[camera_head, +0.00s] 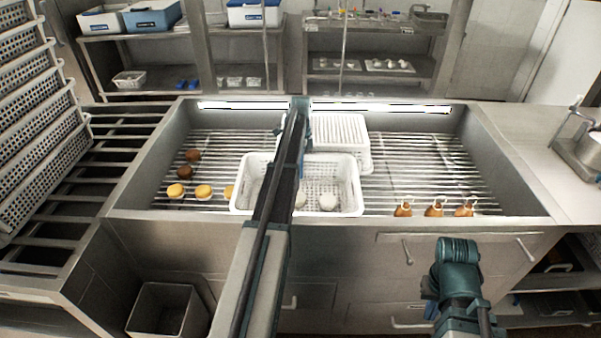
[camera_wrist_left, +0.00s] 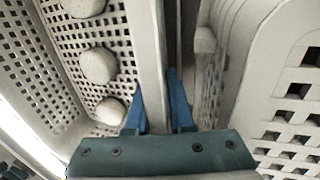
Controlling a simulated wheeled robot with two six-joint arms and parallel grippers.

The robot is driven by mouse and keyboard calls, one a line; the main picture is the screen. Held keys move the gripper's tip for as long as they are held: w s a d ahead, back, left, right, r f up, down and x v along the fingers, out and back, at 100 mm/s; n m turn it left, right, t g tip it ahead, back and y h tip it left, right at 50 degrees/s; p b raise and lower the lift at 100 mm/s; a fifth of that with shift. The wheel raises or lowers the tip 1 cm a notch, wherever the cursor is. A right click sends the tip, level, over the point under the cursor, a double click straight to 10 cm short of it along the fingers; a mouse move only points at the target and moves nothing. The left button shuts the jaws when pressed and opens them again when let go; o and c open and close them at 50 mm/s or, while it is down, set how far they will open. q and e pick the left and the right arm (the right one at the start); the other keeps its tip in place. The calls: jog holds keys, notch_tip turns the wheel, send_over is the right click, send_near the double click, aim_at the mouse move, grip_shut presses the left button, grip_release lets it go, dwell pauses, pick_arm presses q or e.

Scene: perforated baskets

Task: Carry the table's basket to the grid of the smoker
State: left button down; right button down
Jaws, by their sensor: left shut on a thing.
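The white perforated basket (camera_head: 347,190) is over the middle of the smoker's grid (camera_head: 430,170); I cannot tell whether it rests on the bars. Pale round pieces (camera_head: 328,202) lie in it. My left arm reaches across it from the front. My left gripper (camera_head: 305,140) is at its far side, partly hidden by the arm. In the left wrist view, the blue fingers (camera_wrist_left: 158,103) are shut on the basket's rim (camera_wrist_left: 150,62), one on each side. The basket's floor (camera_wrist_left: 62,38) and round pieces (camera_wrist_left: 98,65) show to the left. My right gripper is not in view.
A second white basket (camera_head: 345,128) is just behind, close to the held one. Yellow and brown round pieces (camera_head: 203,191) lie on the grid's left. Several brown pieces (camera_head: 434,208) stand at its front right. A slatted rack (camera_head: 85,170) is left; a steel counter is right.

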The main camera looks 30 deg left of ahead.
pick_arm(q)
jog(key=c, duration=0.8)
grip_release()
jog(key=shift+r, duration=0.15)
jog(key=p+v, duration=1.1)
jog(key=shift+w+a+r, duration=0.1)
jog(key=shift+w+r, duration=0.1)
jog(key=shift+r, duration=0.15)
